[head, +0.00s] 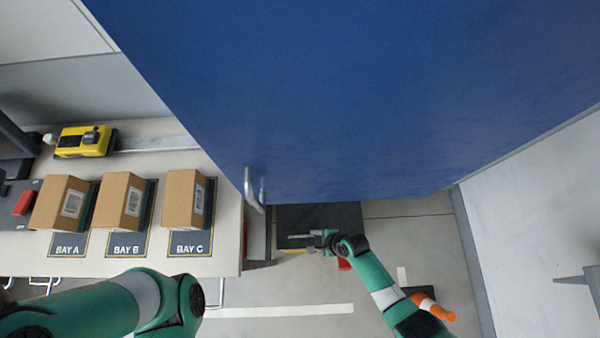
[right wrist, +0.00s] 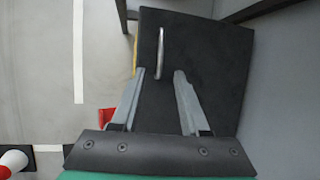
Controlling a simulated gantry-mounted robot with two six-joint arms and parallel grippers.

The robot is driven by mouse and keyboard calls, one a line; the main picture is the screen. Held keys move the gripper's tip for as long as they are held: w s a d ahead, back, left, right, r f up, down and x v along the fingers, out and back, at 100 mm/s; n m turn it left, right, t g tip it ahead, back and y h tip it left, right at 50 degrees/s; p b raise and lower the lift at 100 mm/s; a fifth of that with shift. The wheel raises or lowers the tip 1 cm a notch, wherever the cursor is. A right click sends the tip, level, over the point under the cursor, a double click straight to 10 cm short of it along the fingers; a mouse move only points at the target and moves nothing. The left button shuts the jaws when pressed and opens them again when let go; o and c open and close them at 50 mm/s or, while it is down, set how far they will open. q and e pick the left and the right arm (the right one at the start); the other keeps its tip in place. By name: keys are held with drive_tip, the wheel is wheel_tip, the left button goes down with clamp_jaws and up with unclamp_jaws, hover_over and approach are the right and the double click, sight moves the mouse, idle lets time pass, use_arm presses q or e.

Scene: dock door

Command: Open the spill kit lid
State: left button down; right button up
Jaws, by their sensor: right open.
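The spill kit lid (head: 320,216) is a flat dark panel below the edge of a big blue panel in the head view. A strip of yellow shows along its near side. In the right wrist view the lid (right wrist: 210,60) fills the middle and has an upright pale metal handle (right wrist: 161,52). My right gripper (head: 312,241) is over the lid's near part. In the right wrist view its open fingers (right wrist: 160,74) point at the handle, with the handle's lower end between the tips. Contact cannot be told. My left arm shows at lower left, but its gripper is out of view.
The blue panel (head: 350,90) with pale handles (head: 254,190) overhangs the lid's far side. A bench (head: 225,232) with several cartons stands left. A red item (head: 345,265) and an orange-and-white cone (head: 433,306) are near my right arm. Floor is clear at front centre.

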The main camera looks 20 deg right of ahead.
sight(300, 236)
drive_tip(key=b+x, duration=0.8)
drive_tip(key=x, duration=0.2)
drive_tip(key=shift+f, duration=0.1)
drive_tip(key=shift+w+a+f+b, duration=0.25)
drive_tip(key=shift+w+f+b, duration=0.15)
drive_tip(key=shift+f, duration=0.1)
drive_tip(key=shift+r, duration=0.1)
clamp_jaws()
idle(0.5)
